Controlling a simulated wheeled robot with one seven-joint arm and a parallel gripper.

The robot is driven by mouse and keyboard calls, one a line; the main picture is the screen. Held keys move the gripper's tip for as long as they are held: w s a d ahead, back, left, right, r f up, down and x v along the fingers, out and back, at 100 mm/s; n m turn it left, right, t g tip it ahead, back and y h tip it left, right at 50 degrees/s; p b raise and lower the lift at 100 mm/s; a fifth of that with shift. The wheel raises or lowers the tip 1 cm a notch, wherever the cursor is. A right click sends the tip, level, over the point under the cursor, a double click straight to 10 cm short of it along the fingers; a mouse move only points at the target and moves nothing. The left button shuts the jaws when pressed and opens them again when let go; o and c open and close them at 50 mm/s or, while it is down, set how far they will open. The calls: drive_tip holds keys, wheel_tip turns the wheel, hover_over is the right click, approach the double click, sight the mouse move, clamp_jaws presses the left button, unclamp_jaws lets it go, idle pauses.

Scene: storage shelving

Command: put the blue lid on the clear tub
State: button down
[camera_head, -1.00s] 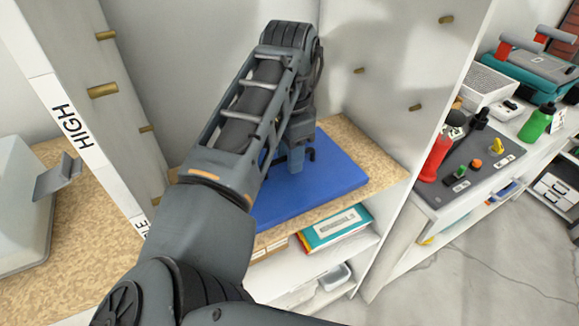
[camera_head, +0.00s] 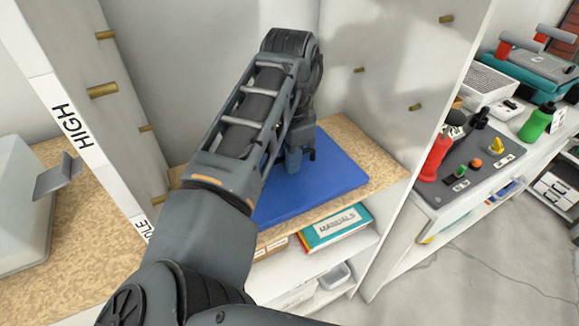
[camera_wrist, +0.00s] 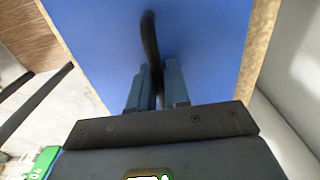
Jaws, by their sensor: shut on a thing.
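The blue lid (camera_head: 325,180) is a flat blue slab lying on the cork-topped shelf, with my arm hiding its left part. In the wrist view the lid (camera_wrist: 95,45) fills much of the picture, and its dark curved handle (camera_wrist: 150,40) runs down between my fingers. My gripper (camera_head: 299,163) is over the lid; the wrist view shows my gripper (camera_wrist: 157,78) shut on that handle. A pale, translucent tub (camera_head: 22,205) with a grey handle-like tab is at the left edge, partly cut off; it seems to be the clear tub.
The cork shelf (camera_head: 352,138) has white side walls and wooden pegs (camera_head: 415,107). A white upright (camera_head: 72,125) marked HIGH stands between lid and tub. Books (camera_head: 335,228) and a small container (camera_head: 335,274) sit below. A cluttered bench (camera_head: 470,160) is at right.

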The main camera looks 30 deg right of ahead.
drive_tip(key=shift+r, duration=0.15)
wheel_tip(320, 180, up, 28)
drive_tip(key=p, duration=1.1)
drive_tip(key=shift+f, duration=0.25)
